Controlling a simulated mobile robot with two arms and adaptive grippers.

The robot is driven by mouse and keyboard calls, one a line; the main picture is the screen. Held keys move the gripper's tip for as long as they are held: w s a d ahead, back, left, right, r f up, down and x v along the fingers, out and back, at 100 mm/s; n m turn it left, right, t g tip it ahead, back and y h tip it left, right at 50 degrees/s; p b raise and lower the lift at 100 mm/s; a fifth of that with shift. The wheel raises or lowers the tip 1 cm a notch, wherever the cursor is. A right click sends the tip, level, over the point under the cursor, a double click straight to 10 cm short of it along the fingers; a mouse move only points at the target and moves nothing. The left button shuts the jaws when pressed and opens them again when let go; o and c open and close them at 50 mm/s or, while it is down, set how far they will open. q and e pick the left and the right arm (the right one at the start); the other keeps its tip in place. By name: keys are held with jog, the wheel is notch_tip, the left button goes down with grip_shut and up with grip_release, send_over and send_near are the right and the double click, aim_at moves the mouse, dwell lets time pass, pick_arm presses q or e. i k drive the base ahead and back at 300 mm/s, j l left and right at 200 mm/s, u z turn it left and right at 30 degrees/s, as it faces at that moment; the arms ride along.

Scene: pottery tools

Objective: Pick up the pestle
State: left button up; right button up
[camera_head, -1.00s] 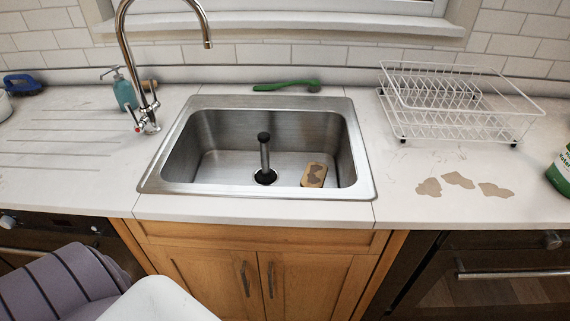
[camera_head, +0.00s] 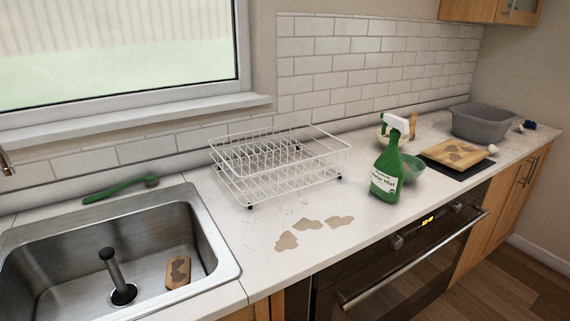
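No pestle can be made out for certain. A dark, rod-like thing with a knobbed top (camera_head: 113,270) stands upright at the drain in the sink; I cannot tell whether it is a pestle or a sink fitting. A small wooden piece (camera_head: 412,125) sticks up behind the spray bottle, by a pale bowl (camera_head: 382,140) that is partly hidden; I cannot tell what it is. Neither of my grippers shows in this view.
The steel sink (camera_head: 215,222) holds a tan block (camera_head: 179,270). A green brush (camera_head: 120,188) lies behind it. A white dish rack (camera_head: 270,165), green spray bottle (camera_head: 386,172), green bowl (camera_head: 414,168), wooden board (camera_head: 458,153) and grey tub (camera_head: 484,122) stand along the counter. Brown patches mark the front counter.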

aim_at(412, 122)
jog(key=i+l+u, duration=0.1)
jog(key=u, duration=0.6)
jog(key=i+l+u, duration=0.15)
jog(key=l+u, duration=0.25)
jog(key=l, duration=0.55)
jog(key=l+u, duration=0.4)
jog(key=l, duration=0.55)
